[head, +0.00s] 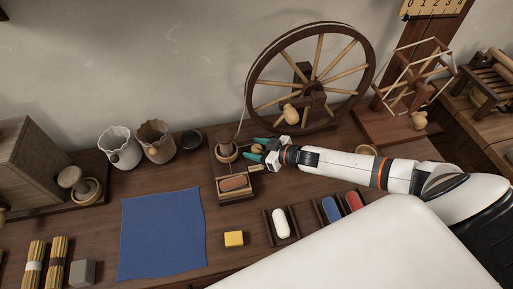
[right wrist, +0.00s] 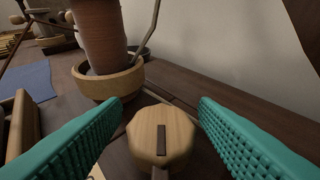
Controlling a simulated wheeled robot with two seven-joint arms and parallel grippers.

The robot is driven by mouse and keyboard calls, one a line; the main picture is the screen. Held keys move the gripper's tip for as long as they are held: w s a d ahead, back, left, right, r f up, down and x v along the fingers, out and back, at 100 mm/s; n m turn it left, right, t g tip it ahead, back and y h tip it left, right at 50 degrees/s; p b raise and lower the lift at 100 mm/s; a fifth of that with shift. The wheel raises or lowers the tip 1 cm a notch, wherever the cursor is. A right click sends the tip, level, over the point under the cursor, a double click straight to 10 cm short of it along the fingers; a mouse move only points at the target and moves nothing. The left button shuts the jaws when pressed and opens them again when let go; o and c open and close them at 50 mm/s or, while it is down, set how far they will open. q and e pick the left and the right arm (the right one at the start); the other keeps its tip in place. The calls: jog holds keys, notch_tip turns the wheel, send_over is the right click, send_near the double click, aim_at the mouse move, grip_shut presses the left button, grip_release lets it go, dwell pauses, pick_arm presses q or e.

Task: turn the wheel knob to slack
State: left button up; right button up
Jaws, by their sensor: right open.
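The wheel knob (right wrist: 160,137) is a pale wooden, many-sided knob with a dark pointer bar on its face. In the right wrist view it sits between the two teal fingers of my right gripper (right wrist: 165,130), with gaps on both sides. The pointer bar runs nearly up and down in that picture. In the head view my right gripper (head: 256,151) reaches in from the right at the spindle base (head: 236,193), and its fingers mostly hide the knob. The right gripper is open and holds nothing. The large spinning wheel (head: 308,83) stands behind it. My left gripper does not show.
A wooden cup with a brown spool (right wrist: 98,30) stands just beyond the knob. A blue cloth (head: 162,231), a yellow block (head: 234,239) and small trays with coloured pieces (head: 281,223) lie in front.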

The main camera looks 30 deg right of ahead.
jog(key=v, duration=1.2)
jog(key=shift+p, duration=0.35)
jog(key=shift+f, duration=0.15)
